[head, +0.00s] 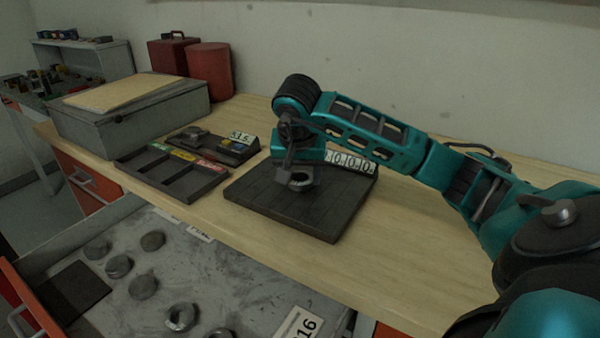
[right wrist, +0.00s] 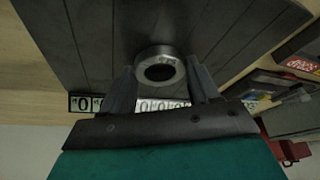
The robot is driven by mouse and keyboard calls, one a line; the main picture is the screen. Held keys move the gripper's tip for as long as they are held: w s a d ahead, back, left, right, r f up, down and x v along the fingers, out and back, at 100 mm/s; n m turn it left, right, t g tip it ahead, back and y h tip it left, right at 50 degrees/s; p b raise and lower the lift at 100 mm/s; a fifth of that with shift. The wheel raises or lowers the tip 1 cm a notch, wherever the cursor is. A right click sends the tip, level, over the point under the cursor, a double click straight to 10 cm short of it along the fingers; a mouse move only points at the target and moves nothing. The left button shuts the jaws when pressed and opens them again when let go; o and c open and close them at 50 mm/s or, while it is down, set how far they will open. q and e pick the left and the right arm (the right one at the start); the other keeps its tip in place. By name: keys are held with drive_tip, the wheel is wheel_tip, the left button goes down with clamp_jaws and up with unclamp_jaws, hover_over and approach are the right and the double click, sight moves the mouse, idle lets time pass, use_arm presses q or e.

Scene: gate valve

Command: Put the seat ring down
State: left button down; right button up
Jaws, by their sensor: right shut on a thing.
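The seat ring (head: 301,180) is a grey metal ring with a dark round hole. My right gripper (head: 297,172) is shut on it, over the dark ribbed mat (head: 325,215) on the wooden bench. In the right wrist view the ring (right wrist: 160,53) sits between the two fingertips (right wrist: 160,77), with the dark boards of the mat (right wrist: 75,35) behind it. I cannot tell whether the ring touches the mat. A row of white number tiles (head: 350,161) lies at the mat's back edge, partly hidden by my arm. My left gripper is not in view.
A dark tray with coloured labels (head: 172,175) and a small device marked 515 (head: 240,139) lie left of the mat. A grey case (head: 135,118) and red containers (head: 209,72) stand behind. An open drawer (head: 225,275) in front holds several metal rings and discs.

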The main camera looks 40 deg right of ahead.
drive_tip(key=shift+f, duration=0.15)
drive_tip(key=o, duration=1.2)
drive_tip(key=shift+r, duration=0.3)
drive_tip(key=p+v, duration=0.2)
drive_tip(key=v, duration=0.9)
drive_tip(key=shift+s+a+r, duration=0.15)
drive_tip(key=shift+a+r, duration=0.05)
drive_tip(key=shift+r, duration=0.15)
